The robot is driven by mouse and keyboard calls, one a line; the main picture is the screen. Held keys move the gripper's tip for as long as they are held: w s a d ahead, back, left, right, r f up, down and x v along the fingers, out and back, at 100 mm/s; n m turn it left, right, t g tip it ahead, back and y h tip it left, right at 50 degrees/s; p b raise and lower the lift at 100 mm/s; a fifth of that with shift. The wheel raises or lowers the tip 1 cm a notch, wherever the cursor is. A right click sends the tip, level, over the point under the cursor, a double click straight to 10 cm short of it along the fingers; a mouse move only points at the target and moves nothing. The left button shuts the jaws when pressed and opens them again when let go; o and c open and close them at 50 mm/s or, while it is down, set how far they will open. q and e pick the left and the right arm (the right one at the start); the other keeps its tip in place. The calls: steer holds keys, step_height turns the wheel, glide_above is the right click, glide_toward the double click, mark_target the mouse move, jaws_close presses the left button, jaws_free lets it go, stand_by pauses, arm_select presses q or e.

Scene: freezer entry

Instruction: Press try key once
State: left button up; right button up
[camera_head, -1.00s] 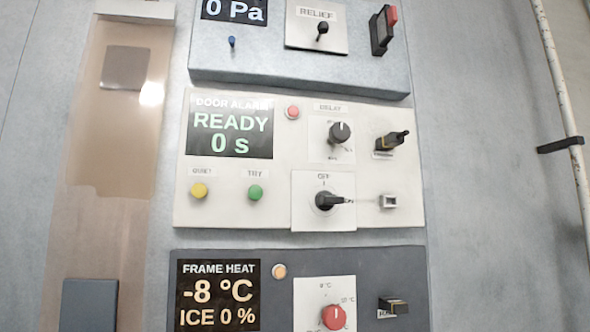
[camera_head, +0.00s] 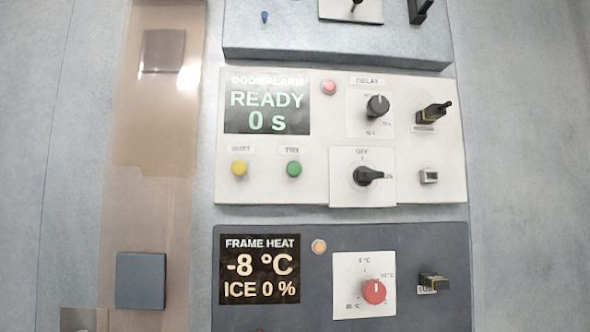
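The green TRY key (camera_head: 294,169) is a small round button on the white door alarm panel (camera_head: 325,190), under a small label. The yellow QUIET key (camera_head: 239,168) is to its left. The alarm display (camera_head: 266,106) above them reads READY, 0 s. A red lamp (camera_head: 329,87) is to the right of the display. The black OFF/ON switch (camera_head: 366,176) at the lower right of the panel has its handle turned to the right, toward ON. Neither of my grippers is in view.
A black DELAY knob (camera_head: 377,106) and a black lever (camera_head: 432,112) stick out on the panel's right. Below is the dark frame heat panel (camera_head: 345,240) with a red knob (camera_head: 374,291). A blue-grey panel (camera_head: 335,46) juts out above. Bare wall lies to the right.

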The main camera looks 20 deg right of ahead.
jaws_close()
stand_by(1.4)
